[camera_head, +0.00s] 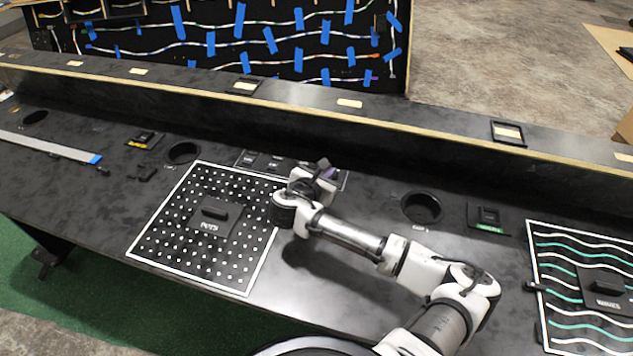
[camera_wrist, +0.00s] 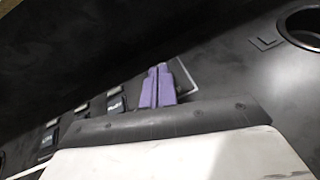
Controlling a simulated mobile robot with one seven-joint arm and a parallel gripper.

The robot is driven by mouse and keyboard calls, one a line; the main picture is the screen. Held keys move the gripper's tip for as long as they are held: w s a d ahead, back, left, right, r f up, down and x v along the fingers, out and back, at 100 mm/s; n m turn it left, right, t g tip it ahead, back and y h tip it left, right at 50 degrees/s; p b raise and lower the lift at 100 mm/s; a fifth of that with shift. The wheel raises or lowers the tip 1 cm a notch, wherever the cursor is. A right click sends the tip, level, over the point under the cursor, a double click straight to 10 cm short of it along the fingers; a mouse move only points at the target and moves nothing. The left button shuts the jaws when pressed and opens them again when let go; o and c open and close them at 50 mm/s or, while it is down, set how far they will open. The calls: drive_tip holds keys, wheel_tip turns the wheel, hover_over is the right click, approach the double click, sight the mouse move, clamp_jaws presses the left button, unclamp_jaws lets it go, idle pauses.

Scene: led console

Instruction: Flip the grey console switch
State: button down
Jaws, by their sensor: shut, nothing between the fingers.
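A black panel with a light outline lies on the console behind my gripper, with a row of small dark switches (camera_head: 262,161) on it. Several of these dark switches (camera_wrist: 115,102) show left of my fingers in the wrist view, with pale labels too small to read. I cannot tell which one is the grey switch. My gripper (camera_head: 330,173) is over the right part of the panel, hiding some of it. Its purple fingers (camera_wrist: 157,86) are shut together and empty, near the panel's right end. I cannot tell whether they touch anything.
A white-dotted board (camera_head: 170,245) with a black block lies left of my arm. A round hole (camera_head: 422,208) is to the right, also in the wrist view (camera_wrist: 305,25). A raised ledge (camera_head: 400,125) runs behind. A wavy-line board (camera_head: 575,325) is at far right.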

drive_tip(key=shift+w+d+r, duration=0.2)
drive_tip(key=shift+w+r, duration=0.2)
drive_tip(key=shift+w, duration=0.3)
drive_tip(key=shift+r+p, duration=0.7)
drive_tip(key=shift+r, duration=0.15)
drive_tip(key=shift+s, duration=0.15)
drive_tip(key=shift+s+a, duration=0.2)
drive_tip(key=shift+s, duration=0.05)
drive_tip(key=b+v, duration=0.3)
drive_tip(key=v, duration=1)
